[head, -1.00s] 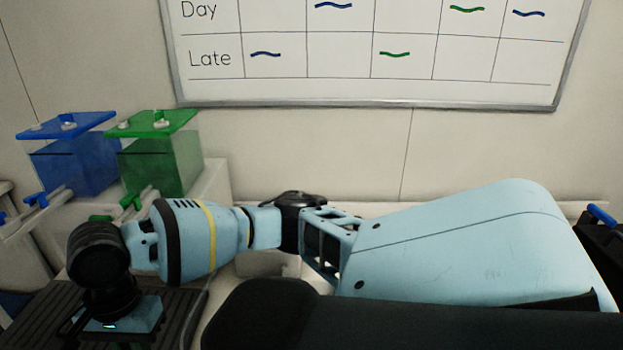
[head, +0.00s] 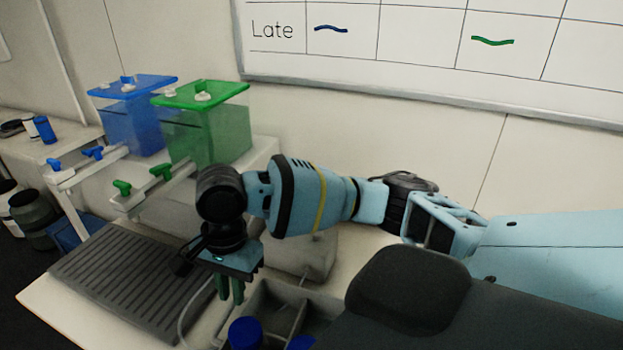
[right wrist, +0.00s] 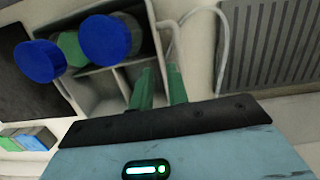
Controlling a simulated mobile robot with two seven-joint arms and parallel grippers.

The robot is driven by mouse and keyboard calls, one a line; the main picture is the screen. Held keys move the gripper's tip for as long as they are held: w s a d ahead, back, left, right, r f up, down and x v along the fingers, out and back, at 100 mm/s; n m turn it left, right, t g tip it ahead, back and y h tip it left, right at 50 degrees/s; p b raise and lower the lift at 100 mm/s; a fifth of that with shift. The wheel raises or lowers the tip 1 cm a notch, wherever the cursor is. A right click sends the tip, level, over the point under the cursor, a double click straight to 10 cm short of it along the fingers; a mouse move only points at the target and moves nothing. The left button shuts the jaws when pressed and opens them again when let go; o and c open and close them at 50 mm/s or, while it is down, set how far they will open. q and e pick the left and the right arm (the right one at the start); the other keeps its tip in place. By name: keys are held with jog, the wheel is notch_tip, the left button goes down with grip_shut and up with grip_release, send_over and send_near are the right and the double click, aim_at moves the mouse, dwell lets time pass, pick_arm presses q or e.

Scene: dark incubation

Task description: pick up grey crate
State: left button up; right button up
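The grey crate (head: 287,294) is low in the middle of the head view, partly hidden by my own dark body part. It has compartments and holds blue-capped bottles (head: 245,334). In the right wrist view the crate (right wrist: 103,92) fills the upper left, with two blue caps showing large. My right gripper (head: 231,290) points down at the crate's left side wall. In the right wrist view its green fingers (right wrist: 160,72) are apart and the wall's edge runs toward the gap between them. Contact cannot be told. My left gripper is not in view.
A ribbed grey drain mat (head: 125,285) lies left of the crate. Blue (head: 130,125) and green (head: 210,135) tanks with taps stand behind on a pale ledge. A thin tube runs between mat and crate. A whiteboard (head: 440,95) hangs on the wall.

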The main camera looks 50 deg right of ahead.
aim_at(239, 316)
jog(key=shift+s+d, duration=0.15)
jog(key=shift+d, duration=0.15)
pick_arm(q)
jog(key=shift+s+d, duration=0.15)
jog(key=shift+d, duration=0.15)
pick_arm(e)
jog(key=shift+a+f, duration=0.15)
jog(key=shift+f, duration=1)
jog(key=shift+f+b, duration=0.7)
jog(key=shift+f, duration=1.55)
jog(key=shift+a+f, duration=0.1)
jog(key=shift+f, duration=0.4)
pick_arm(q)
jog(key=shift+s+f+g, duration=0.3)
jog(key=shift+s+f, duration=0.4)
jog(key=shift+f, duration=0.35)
pick_arm(e)
jog(key=shift+c, duration=0.3)
